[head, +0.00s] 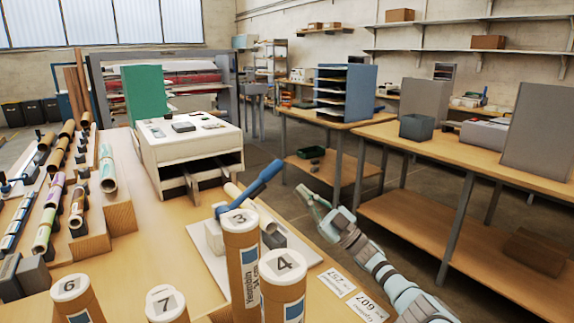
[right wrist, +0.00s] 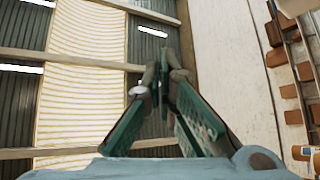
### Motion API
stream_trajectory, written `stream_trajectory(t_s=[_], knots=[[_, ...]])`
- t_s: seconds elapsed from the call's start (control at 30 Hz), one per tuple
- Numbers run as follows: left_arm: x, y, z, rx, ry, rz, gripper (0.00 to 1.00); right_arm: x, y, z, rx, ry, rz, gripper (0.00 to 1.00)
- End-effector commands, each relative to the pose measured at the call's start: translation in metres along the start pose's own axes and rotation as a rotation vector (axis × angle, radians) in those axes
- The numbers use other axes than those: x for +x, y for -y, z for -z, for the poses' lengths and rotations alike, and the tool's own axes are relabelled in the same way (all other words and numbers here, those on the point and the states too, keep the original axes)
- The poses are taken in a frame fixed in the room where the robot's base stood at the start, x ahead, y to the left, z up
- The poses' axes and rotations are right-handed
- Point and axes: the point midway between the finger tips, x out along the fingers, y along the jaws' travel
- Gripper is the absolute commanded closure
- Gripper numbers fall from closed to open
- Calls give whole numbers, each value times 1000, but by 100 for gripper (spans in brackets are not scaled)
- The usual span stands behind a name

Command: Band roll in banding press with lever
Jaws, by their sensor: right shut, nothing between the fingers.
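The banding press stands on a white base plate (head: 212,262) on the near bench, with a blue lever (head: 262,182) raised at a slant up to the right. Numbered tubes, including tube 3 (head: 241,262) and tube 4 (head: 284,285), stand in front and hide much of the press. A tan roll end (head: 233,191) shows behind the lever; I cannot tell whether it lies in the press. My right gripper (head: 303,191) is right of the lever, apart from it, shut and empty. Its closed fingers also show in the right wrist view (right wrist: 163,72). My left gripper is not in view.
A white laminator box (head: 190,150) stands behind the press. Racks of rolls (head: 48,215) line the left. Tubes 6 (head: 75,296) and 7 (head: 166,304) stand at the front. Paper labels (head: 338,283) lie at the bench's right edge. An aisle separates another bench (head: 440,150) at right.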

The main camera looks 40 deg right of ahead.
Motion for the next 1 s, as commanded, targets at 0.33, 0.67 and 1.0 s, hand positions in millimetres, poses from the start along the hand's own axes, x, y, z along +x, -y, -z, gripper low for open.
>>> stream_trajectory(t_s=[0.33,0.67,1.0], knots=[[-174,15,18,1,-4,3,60,87,-36,71,90,435,-174,100],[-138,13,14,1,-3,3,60,88,2,32,-57,571,-30,100],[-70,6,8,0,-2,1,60,146,-1,-9,-52,569,-36,100]])
